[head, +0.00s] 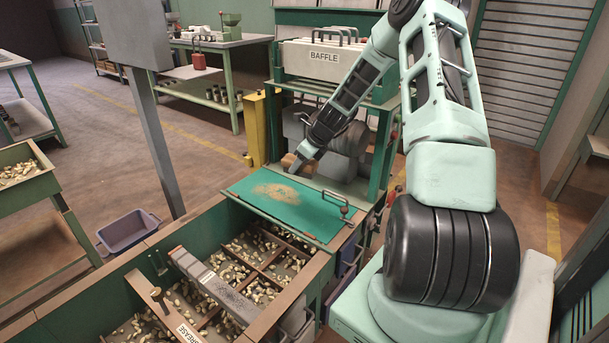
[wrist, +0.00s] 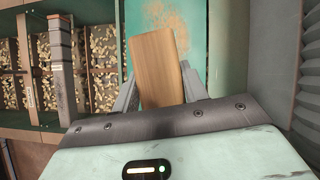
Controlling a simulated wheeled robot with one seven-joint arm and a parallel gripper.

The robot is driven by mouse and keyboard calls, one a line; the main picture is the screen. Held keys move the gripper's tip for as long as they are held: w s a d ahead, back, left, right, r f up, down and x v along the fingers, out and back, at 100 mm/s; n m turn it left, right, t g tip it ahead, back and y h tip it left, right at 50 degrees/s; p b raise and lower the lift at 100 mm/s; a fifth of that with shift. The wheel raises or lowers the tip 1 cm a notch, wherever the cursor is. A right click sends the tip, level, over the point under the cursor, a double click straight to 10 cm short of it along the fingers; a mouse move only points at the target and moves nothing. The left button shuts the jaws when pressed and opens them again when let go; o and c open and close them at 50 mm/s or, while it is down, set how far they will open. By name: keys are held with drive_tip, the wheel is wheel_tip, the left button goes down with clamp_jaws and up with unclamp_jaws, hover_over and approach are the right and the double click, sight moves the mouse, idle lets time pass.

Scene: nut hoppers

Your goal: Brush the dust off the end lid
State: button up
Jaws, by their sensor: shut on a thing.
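The end lid (head: 320,212) is a flat green panel at the far end of the hopper, lying closed with a small handle at its right side. A patch of tan dust (head: 277,193) lies on its middle; the dust also shows in the wrist view (wrist: 172,18). My gripper (head: 297,166) is at the lid's back edge in the head view. In the wrist view my gripper (wrist: 157,90) is shut on a wooden block (wrist: 155,62), likely the brush's back. Its bristles are hidden, and I cannot tell whether it touches the lid.
The open hopper (head: 190,235) in front of the lid holds nuts in divided compartments, with a grey bar (head: 213,287) across it. A BAFFLE panel (head: 322,58) hangs in the green frame behind the lid. A purple bin (head: 128,231) stands on the floor at left.

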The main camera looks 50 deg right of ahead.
drive_tip(key=shift+s+d+f+m+h, duration=0.2)
drive_tip(key=shift+d+m, duration=0.1)
drive_tip(key=shift+d, duration=0.15)
drive_tip(key=shift+s+d+f+m+h, duration=0.15)
drive_tip(key=shift+d+m, duration=0.15)
drive_tip(key=shift+d, duration=0.15)
wheel_tip(320, 180, down, 5)
drive_tip(key=b, duration=0.5)
drive_tip(key=shift+w+r, duration=0.15)
drive_tip(key=shift+r, duration=0.05)
